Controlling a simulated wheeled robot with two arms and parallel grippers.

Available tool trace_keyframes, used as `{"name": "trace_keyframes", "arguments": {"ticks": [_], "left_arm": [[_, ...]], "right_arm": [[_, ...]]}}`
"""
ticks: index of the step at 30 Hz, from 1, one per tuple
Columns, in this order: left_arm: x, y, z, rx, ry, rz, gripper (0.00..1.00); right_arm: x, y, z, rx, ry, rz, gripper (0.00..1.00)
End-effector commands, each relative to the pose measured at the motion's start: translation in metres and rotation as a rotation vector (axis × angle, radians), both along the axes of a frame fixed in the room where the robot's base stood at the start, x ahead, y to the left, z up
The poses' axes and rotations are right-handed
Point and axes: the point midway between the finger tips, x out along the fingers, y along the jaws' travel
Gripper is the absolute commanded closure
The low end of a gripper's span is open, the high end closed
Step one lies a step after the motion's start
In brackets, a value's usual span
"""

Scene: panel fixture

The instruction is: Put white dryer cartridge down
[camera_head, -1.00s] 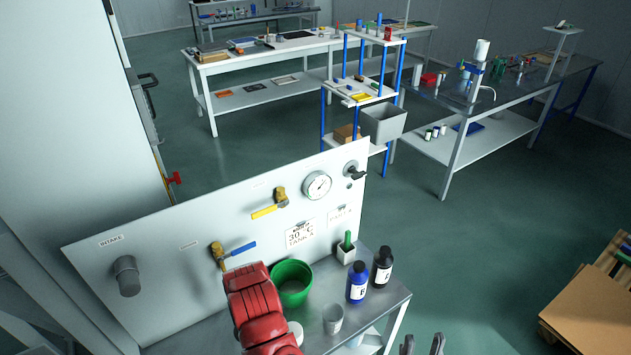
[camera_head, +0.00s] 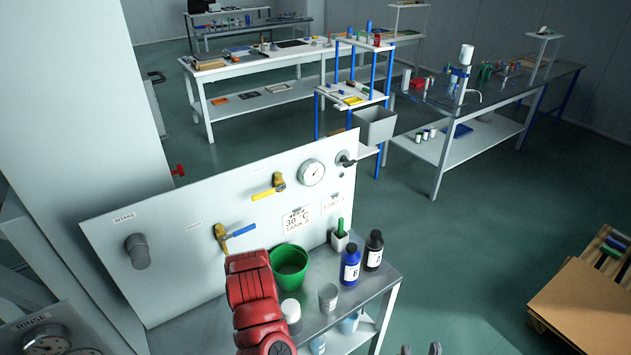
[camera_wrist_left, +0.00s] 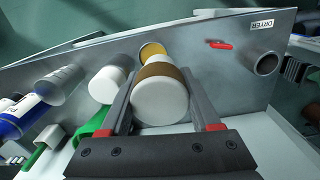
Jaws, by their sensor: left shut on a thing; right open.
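The white dryer cartridge (camera_wrist_left: 160,100), a white cylinder with a brown band, is between the fingers of my left gripper (camera_wrist_left: 161,70) in the left wrist view. The gripper is shut on it. A yellow-orange disc (camera_wrist_left: 153,49) shows just beyond it; I cannot tell whether they touch. In the head view my red left arm hides the left gripper and cartridge. My right gripper (camera_head: 421,350) is open and empty at the bottom edge, mostly cut off.
On the metal bench (camera_head: 376,283) stand a green bucket (camera_head: 290,268), a white jar (camera_head: 291,312), a grey cup (camera_head: 328,297), a blue bottle (camera_head: 350,265) and a black bottle (camera_head: 373,251). The upright panel (camera_head: 200,270) with valves stands behind.

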Motion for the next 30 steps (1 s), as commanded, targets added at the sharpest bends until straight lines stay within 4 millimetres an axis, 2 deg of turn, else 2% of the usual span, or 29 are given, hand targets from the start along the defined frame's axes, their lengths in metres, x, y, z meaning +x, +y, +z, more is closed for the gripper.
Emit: {"name": "trace_keyframes", "arguments": {"ticks": [8, 18, 25, 30], "left_arm": [[0.044, -0.01, 0.018, 0.007, -0.004, -0.106, 1.0], [0.101, -0.027, 0.051, 0.011, -0.004, -0.284, 1.0], [0.127, -0.031, 0.07, 0.005, -0.006, -0.402, 1.0], [0.137, -0.022, 0.081, 0.001, -0.003, -0.472, 1.0]], "right_arm": [[0.0, 0.0, -0.014, 0.0, 0.0, 0.0, 0.59], [0.0, 0.0, -0.036, 0.0, 0.0, 0.0, 0.59], [0.0, 0.0, -0.055, 0.0, 0.0, 0.0, 0.59], [0.0, 0.0, -0.072, 0.0, 0.0, 0.0, 0.59]]}}
